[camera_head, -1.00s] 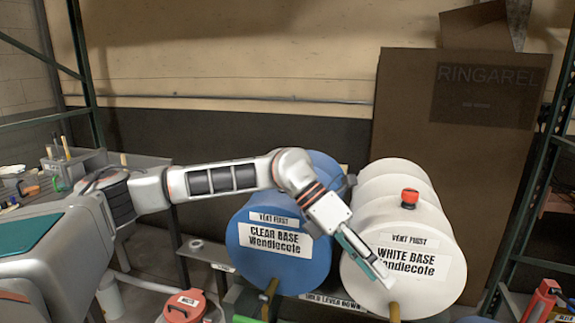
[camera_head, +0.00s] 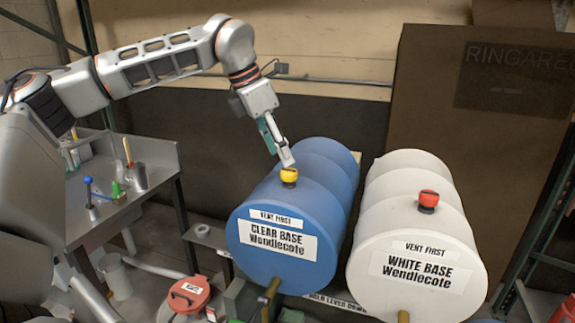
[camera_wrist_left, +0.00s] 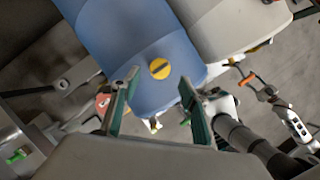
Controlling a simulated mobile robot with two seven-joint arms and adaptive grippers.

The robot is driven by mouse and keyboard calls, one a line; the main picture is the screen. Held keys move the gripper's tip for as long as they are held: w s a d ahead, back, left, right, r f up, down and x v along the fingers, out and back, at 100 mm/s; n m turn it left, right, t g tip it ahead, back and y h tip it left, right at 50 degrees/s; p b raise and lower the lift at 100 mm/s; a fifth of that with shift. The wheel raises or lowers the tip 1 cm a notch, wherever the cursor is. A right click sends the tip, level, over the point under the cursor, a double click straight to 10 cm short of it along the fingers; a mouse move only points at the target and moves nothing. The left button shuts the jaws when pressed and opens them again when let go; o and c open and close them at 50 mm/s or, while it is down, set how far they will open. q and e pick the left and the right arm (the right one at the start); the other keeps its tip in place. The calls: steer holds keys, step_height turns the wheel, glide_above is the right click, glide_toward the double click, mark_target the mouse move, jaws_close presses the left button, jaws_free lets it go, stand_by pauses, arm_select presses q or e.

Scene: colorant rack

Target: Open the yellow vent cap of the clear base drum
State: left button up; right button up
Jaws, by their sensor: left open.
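The blue clear base drum (camera_head: 325,205) lies on its side, its labelled end facing me. Its yellow vent cap (camera_head: 289,175) sits on top near that end. In the left wrist view the cap (camera_wrist_left: 160,69) shows as a round yellow disc with a dark slot or ridge across it, seated on the blue drum (camera_wrist_left: 128,40). My left gripper (camera_head: 280,150) points down just above the cap in the head view. In the left wrist view its green-lined fingers (camera_wrist_left: 156,108) are wide apart with nothing between them, and the cap lies beyond the tips.
The white base drum (camera_head: 410,220) with a red cap (camera_head: 428,199) lies close to the right. A metal bench (camera_head: 120,200) with small tools stands at the left. A red-lidded can (camera_head: 188,294) is on the floor in front. Brass taps stick out below the drums.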

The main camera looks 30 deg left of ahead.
mark_target(289, 171)
arm_select(q)
steer(key=shift+x, duration=2.75)
steer(key=c, duration=1.1)
